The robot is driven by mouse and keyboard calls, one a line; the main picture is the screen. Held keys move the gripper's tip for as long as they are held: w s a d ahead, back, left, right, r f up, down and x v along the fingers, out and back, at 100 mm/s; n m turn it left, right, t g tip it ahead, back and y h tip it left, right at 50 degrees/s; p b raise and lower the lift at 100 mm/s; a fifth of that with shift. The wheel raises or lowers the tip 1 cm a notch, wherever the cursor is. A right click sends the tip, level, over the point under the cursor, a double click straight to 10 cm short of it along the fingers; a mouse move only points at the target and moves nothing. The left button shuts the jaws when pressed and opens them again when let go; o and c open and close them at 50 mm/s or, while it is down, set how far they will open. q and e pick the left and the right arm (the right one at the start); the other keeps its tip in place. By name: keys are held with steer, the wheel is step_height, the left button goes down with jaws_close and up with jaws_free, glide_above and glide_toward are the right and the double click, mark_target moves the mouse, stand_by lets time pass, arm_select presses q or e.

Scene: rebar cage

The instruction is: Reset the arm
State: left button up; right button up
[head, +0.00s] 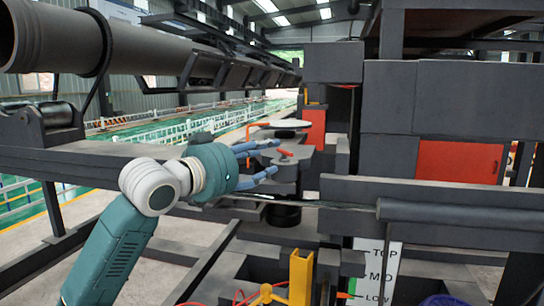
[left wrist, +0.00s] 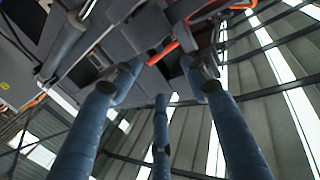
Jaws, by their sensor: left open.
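My left arm (head: 110,250) comes in from the lower left of the head view. Its teal and white wrist is bent so that the hand points right. My left gripper (head: 268,158) is open, its blue-grey fingers spread apart with nothing between them. It appears in front of a grey machine part with orange handles (head: 284,154); I cannot tell how far apart they are. In the left wrist view the three fingers of the left gripper (left wrist: 161,85) stand spread and empty. My right gripper is in neither view.
A large grey pipe (head: 60,42) runs across the upper left. A horizontal dark beam (head: 80,168) lies behind the arm. Grey machine blocks (head: 416,98) fill the right side. A white TOP/MID/LOW sign (head: 376,270) and a yellow post (head: 300,277) stand at the lower right.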

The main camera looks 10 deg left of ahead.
arm_select(q)
steer(key=shift+s, duration=0.3)
